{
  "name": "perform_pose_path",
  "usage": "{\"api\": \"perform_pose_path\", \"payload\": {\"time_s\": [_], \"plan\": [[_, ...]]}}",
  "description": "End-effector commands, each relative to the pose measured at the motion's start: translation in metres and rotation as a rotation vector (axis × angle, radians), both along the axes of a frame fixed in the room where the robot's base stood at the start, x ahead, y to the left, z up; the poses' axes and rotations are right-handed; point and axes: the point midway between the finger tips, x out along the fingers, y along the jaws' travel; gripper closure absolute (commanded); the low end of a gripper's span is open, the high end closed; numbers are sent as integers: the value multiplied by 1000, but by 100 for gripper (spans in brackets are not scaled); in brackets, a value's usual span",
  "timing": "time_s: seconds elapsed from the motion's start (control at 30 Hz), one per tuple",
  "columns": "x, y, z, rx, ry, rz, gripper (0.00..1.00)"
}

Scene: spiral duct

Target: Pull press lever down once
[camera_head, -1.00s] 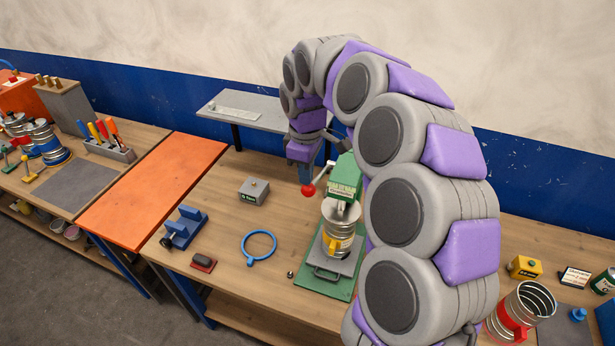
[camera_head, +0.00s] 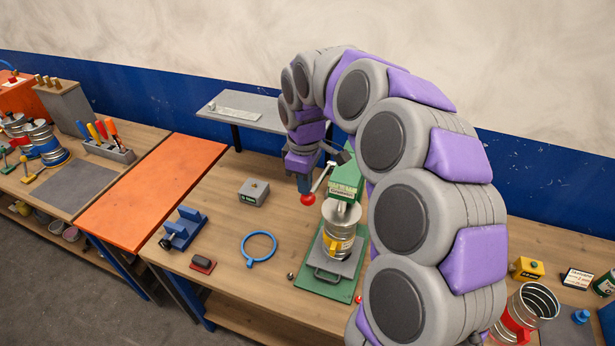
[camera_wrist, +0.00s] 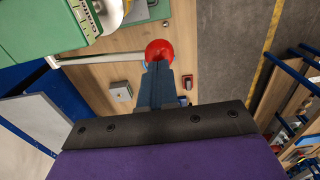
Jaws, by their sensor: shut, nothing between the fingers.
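The green press (camera_head: 346,183) stands on the wooden bench, and its green head also shows at the top left of the wrist view (camera_wrist: 40,32). Its lever (camera_head: 321,179) is a pale rod that slopes down to the left and ends in a red ball knob (camera_head: 308,199). My gripper (camera_head: 304,186) is at the knob, pointing down with its fingers shut and empty. In the wrist view the closed fingers (camera_wrist: 158,80) reach the red knob (camera_wrist: 160,50) and overlap it; firm contact is hard to tell. A metal duct piece (camera_head: 338,245) with a yellow label sits under the press head.
A blue ring clamp (camera_head: 259,248), a grey block (camera_head: 254,193), a blue fixture (camera_head: 183,229) and a small red-black item (camera_head: 203,264) lie left of the press. A raised grey shelf (camera_head: 250,112) stands behind. The orange table (camera_head: 155,190) is clear.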

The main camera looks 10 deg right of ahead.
Motion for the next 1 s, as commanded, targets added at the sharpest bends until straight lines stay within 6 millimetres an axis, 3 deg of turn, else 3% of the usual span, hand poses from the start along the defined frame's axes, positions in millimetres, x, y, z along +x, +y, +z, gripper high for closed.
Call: {"api": "perform_pose_path", "payload": {"time_s": [1.0], "plan": [[-4, 2, -17, -1, 1, -1, 100]]}}
